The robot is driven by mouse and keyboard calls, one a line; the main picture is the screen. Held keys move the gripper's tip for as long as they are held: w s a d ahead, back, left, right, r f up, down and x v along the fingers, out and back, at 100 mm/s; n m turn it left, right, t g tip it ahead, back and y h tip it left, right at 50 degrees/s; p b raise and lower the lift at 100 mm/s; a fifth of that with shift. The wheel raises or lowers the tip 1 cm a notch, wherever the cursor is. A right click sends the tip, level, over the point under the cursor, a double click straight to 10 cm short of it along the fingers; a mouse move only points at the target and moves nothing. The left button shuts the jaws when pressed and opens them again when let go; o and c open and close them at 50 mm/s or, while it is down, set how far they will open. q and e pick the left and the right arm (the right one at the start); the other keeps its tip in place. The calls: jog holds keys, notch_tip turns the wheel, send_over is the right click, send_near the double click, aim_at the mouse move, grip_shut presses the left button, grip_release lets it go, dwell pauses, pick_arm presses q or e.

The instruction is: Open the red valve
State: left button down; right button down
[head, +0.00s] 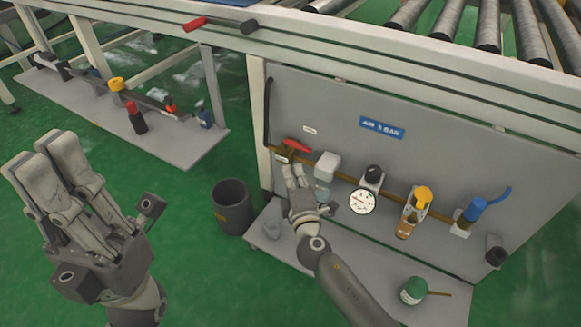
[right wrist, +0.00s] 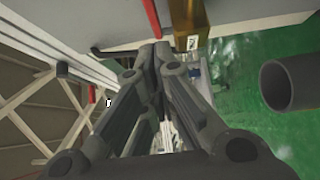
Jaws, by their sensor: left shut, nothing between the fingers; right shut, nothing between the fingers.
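The red valve handle (head: 298,145) sits at the left end of the brass pipe on the grey panel, near the frame post. In the right wrist view, the red handle (right wrist: 152,16) runs down from the top edge beside a brass body (right wrist: 188,22). My right gripper (head: 293,170) is shut and empty, just below the handle; in the right wrist view its fingertips (right wrist: 162,52) lie close below the handle's end. I cannot tell whether they touch it. My left gripper (head: 38,155) is shut and empty, raised at the left over the floor.
A white filter unit (head: 327,165), round gauge (head: 362,202), yellow-topped part (head: 423,195) and blue valve (head: 476,208) follow rightward along the pipe. A dark bin (head: 232,207) stands on the floor left of the panel. A green-labelled container (head: 413,290) stands on the lower shelf (head: 445,306).

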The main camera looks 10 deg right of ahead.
jog(key=s, duration=0.7)
jog(key=shift+s+d+p, duration=0.25)
jog(key=shift+d+p, duration=0.05)
jog(key=shift+d, duration=0.1)
